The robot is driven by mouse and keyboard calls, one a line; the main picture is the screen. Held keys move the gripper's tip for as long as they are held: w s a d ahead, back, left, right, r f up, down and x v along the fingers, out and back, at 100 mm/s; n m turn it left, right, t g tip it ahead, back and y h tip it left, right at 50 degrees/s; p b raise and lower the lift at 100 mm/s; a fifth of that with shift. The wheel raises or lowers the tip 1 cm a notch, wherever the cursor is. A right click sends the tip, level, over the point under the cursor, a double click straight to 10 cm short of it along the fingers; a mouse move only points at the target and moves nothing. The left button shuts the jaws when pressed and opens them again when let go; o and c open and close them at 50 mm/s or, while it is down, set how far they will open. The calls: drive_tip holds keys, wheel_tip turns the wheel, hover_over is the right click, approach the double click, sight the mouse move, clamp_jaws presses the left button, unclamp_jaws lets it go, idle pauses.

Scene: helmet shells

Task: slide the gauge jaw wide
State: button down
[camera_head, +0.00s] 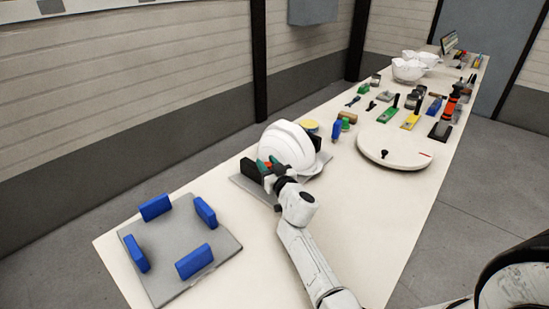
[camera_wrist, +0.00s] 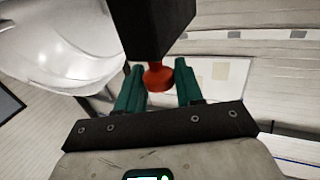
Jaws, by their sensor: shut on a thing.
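The gauge jaw looks to be the black block (camera_head: 250,169) beside the white helmet shell (camera_head: 287,143). In the wrist view the black block (camera_wrist: 152,22) fills the top middle, with a red knob (camera_wrist: 158,76) sticking out of it. My gripper (camera_head: 271,166) has green fingers, which stand on either side of the red knob in the wrist view (camera_wrist: 160,88). It is shut on the knob. The helmet shell (camera_wrist: 60,45) shows at the upper left there. A second dark block (camera_head: 317,141) stands at the shell's far side. My gripper hides part of the near block.
A grey plate (camera_head: 180,252) with several blue blocks lies at the near left of the long table (camera_head: 270,257). A round white turntable (camera_head: 395,148) stands to the right. Tools and more white shells (camera_head: 409,70) fill the far end. The near right tabletop is clear.

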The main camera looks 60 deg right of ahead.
drive_tip(key=shift+w+a, duration=0.1)
drive_tip(key=shift+a, duration=0.2)
drive_tip(key=c, duration=0.9)
unclamp_jaws()
drive_tip(key=shift+a, duration=0.2)
drive_tip(key=shift+s, duration=0.3)
drive_tip(key=p+v, duration=0.2)
drive_tip(key=v, duration=0.8)
drive_tip(key=shift+a+p, duration=0.15)
drive_tip(key=shift+p, duration=0.15)
drive_tip(key=shift+r, duration=0.1)
